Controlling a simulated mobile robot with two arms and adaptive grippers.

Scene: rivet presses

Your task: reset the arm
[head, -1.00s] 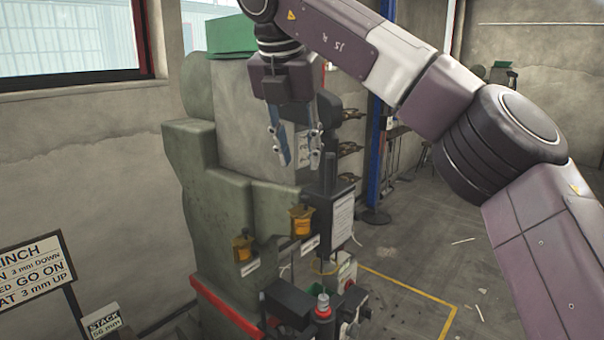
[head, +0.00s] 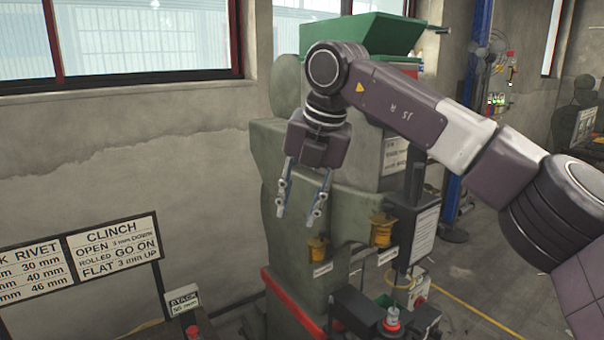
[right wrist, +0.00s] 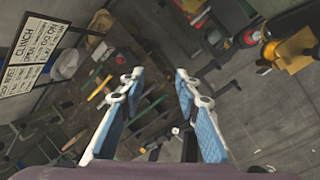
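My right arm (head: 400,112) comes in from the right, bent at the elbow, and reaches left in front of the green press. My right gripper (head: 297,213) hangs from it, pointing down. Its two blue-and-grey fingers stand apart with nothing between them. In the right wrist view the open fingers (right wrist: 160,76) also show a clear gap, with the floor and equipment far below. My left gripper is in neither current view.
The green rivet press (head: 270,150) stands behind the gripper, with a green hopper (head: 365,35) on top and orange-yellow cups (head: 381,231) at its front. A clinch sign (head: 115,247) and a stack sign (head: 183,300) stand at lower left. Open floor (head: 475,258) lies right.

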